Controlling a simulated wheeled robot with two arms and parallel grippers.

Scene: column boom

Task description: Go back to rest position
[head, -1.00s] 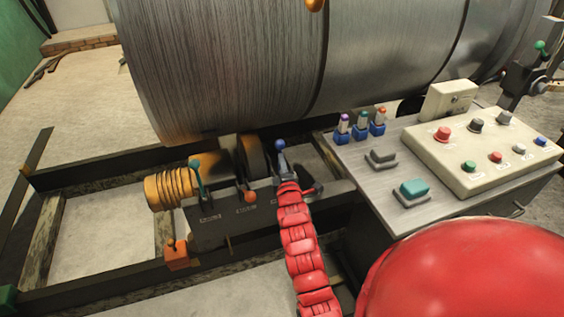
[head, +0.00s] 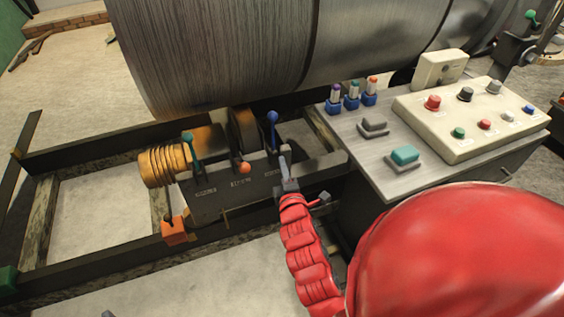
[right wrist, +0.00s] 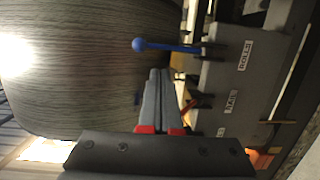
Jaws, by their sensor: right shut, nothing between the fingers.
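My right gripper (head: 284,160) is shut and empty, at the end of my red arm, just in front of the lever box (head: 235,190). In the right wrist view its grey fingers (right wrist: 160,74) lie together. The blue-knobbed lever (head: 273,130) stands upright just behind and left of the fingertips. In the right wrist view this lever (right wrist: 165,46) shows beyond the fingertips, apart from them.
The lever box also carries a green lever (head: 189,150) and an orange-knobbed lever (head: 244,168). A large metal drum (head: 230,50) looms behind. A control desk (head: 345,135) with a button panel (head: 470,125) stands at the right. Bare floor (head: 180,290) shows in front.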

